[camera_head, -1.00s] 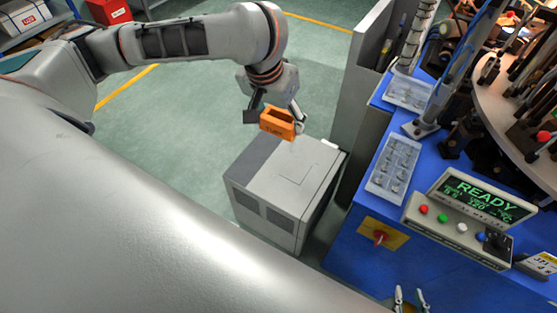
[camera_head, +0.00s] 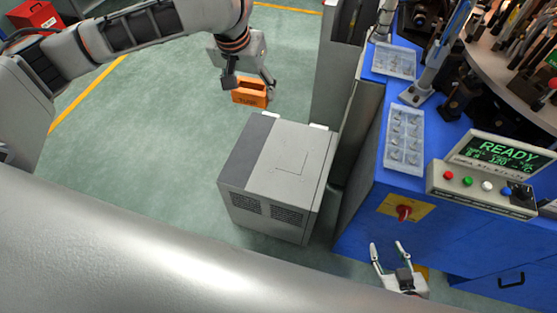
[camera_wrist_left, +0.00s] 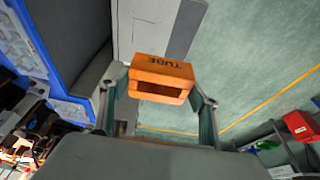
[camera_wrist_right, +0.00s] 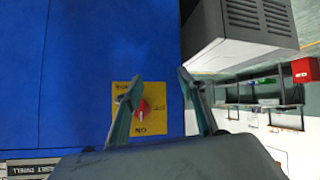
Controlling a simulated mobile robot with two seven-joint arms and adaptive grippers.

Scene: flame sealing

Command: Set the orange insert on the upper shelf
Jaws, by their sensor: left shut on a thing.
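The orange insert (camera_head: 250,92) is an open box-like block marked TUBE. My left gripper (camera_head: 249,88) is shut on it, a finger at each end, and holds it up in the air beyond the grey cabinet. The insert also shows in the left wrist view (camera_wrist_left: 162,78), between the two fingers. My right gripper (camera_head: 388,246) is open and empty in front of the blue bench. In the right wrist view its fingers (camera_wrist_right: 158,77) are apart before a red knob on a yellow plate. A shelf rack (camera_wrist_right: 262,95) stands far off at right; I cannot tell whether it holds the upper shelf.
A grey cabinet (camera_head: 282,165) stands on the floor left of the blue bench (camera_head: 360,215). The bench bears clear trays (camera_head: 404,140) and a READY control box (camera_head: 482,184). A red box (camera_head: 38,14) is at the far left. The green floor between is clear.

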